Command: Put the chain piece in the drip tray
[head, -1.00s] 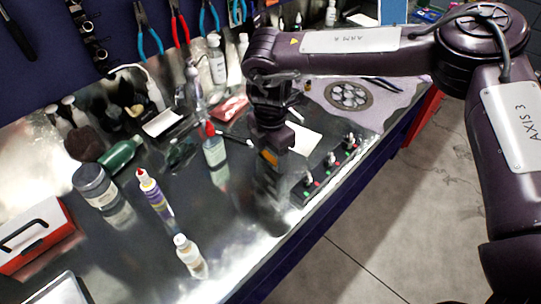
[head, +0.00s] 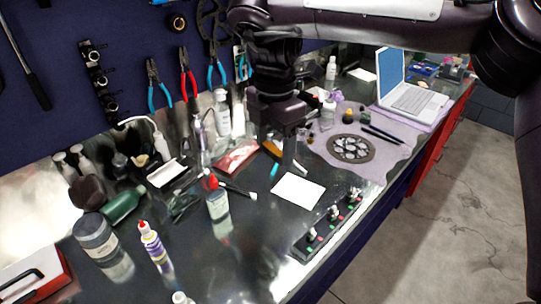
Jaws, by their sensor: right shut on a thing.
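My right gripper (head: 282,150) hangs from the arm that reaches in from the upper right. It points down over the back half of the bench, behind a white sheet (head: 298,190). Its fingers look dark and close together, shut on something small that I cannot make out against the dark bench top. I cannot pick out the chain piece by its shape. I see no tray that I can name as the drip tray. My left gripper is not in view.
A squeeze bottle with a red cap (head: 217,203) stands left of the sheet, and a dark jar (head: 95,238) is farther left. A strip with knobs (head: 330,222) lies along the front edge. A mat (head: 395,155) carries a round toothed part (head: 350,149); a laptop (head: 408,95) stands behind.

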